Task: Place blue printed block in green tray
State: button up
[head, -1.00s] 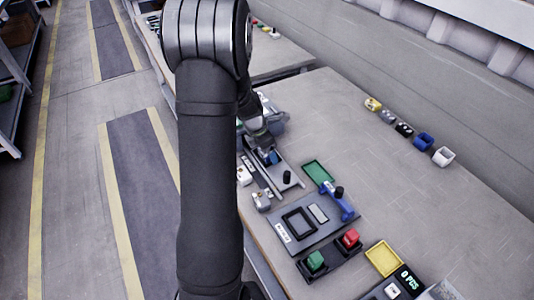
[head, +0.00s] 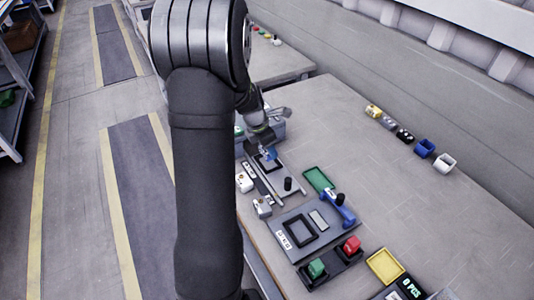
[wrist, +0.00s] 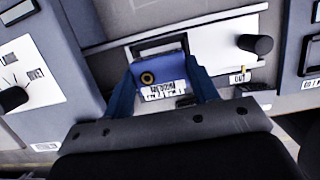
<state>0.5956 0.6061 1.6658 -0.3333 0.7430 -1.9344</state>
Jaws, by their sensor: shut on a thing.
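The blue printed block (wrist: 160,75) is between the two blue fingers of my gripper (wrist: 163,88) in the wrist view. It has a small orange ring mark on its face, and a white printed label with dark lettering shows just below it. My gripper is shut on it, close to a black-framed recess in a light plate. In the head view my gripper (head: 268,153) is small, over the grey fixture (head: 290,186); the block is hard to make out there. The green tray (head: 318,179) lies on the table right of the gripper and looks empty.
A blue-handled tool (head: 340,206) stands on a grey plate nearer me than the green tray. Green and red buttons (head: 334,257) and a yellow tray (head: 384,266) lie nearer still. Small blue and white bins (head: 434,154) stand at right.

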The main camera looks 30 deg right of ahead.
jog(key=s+d+r, duration=0.4)
jog(key=s+r, duration=0.2)
jog(key=s, duration=0.4)
jog(key=s+d+m+y, duration=0.35)
jog(key=s+m, duration=0.45)
jog(key=m, duration=1)
jog(key=s+d+m+y, duration=0.3)
jog(key=s+d+m, duration=0.3)
jog(key=m, duration=1.2)
jog(key=w+f, duration=0.2)
jog(key=w, duration=0.1)
jog(key=w+f, duration=0.3)
jog(key=w+a+f, duration=0.1)
jog(key=w+f, duration=0.1)
jog(key=w, duration=0.2)
jog(key=shift+a+f, duration=0.1)
jog(key=shift+f, duration=2.15)
jog(key=shift+f, duration=0.1)
